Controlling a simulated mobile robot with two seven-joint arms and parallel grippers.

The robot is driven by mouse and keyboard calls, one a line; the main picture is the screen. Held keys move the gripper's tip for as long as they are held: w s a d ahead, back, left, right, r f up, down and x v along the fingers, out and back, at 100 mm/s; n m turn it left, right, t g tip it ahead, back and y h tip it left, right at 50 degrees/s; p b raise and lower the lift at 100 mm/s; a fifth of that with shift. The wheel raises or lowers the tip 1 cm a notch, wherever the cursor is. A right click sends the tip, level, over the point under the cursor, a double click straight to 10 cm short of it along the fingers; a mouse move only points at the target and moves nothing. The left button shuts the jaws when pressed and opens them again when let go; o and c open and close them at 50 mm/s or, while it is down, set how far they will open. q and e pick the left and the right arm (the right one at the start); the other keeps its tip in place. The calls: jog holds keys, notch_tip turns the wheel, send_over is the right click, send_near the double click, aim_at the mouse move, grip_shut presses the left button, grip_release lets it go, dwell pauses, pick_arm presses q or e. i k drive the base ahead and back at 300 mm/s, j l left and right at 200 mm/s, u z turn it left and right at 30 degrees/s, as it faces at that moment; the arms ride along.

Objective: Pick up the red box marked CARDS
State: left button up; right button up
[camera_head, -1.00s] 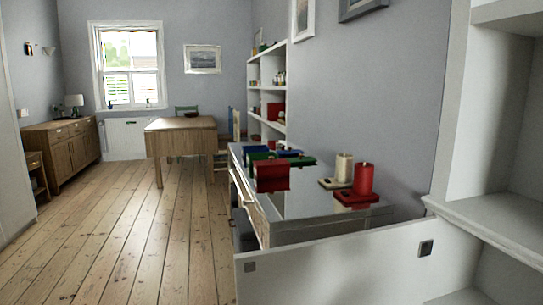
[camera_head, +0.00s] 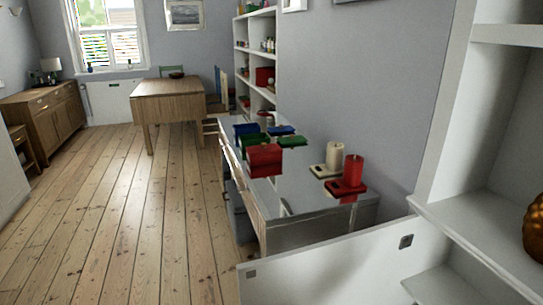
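Neither of my grippers is in view.
A red candle (camera_head: 353,171) and a cream candle (camera_head: 334,155) stand on the cabinet's right. A white panel (camera_head: 335,262) and white shelving (camera_head: 470,225) fill the near right. Bare floorboards (camera_head: 130,215) lie open at left, up to a wooden table (camera_head: 168,88).

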aim_at(274, 158)
jog(key=i+j+z, duration=0.4)
jog(key=j, duration=0.2)
jog(key=i+j+z, duration=0.15)
jog(key=j+z, duration=0.3)
jog(key=j, duration=0.2)
jog(key=i+j+z, duration=0.15)
jog(key=j+z, duration=0.25)
jog(key=j, duration=0.35)
jog(key=j+z, duration=0.45)
jog(key=j, duration=0.35)
jog(key=k+j+z, duration=0.1)
jog(key=j+z, duration=0.3)
jog(key=j, duration=0.35)
jog(key=k+j+z, duration=0.25)
jog(key=j+z, duration=0.15)
jog(key=j, duration=0.35)
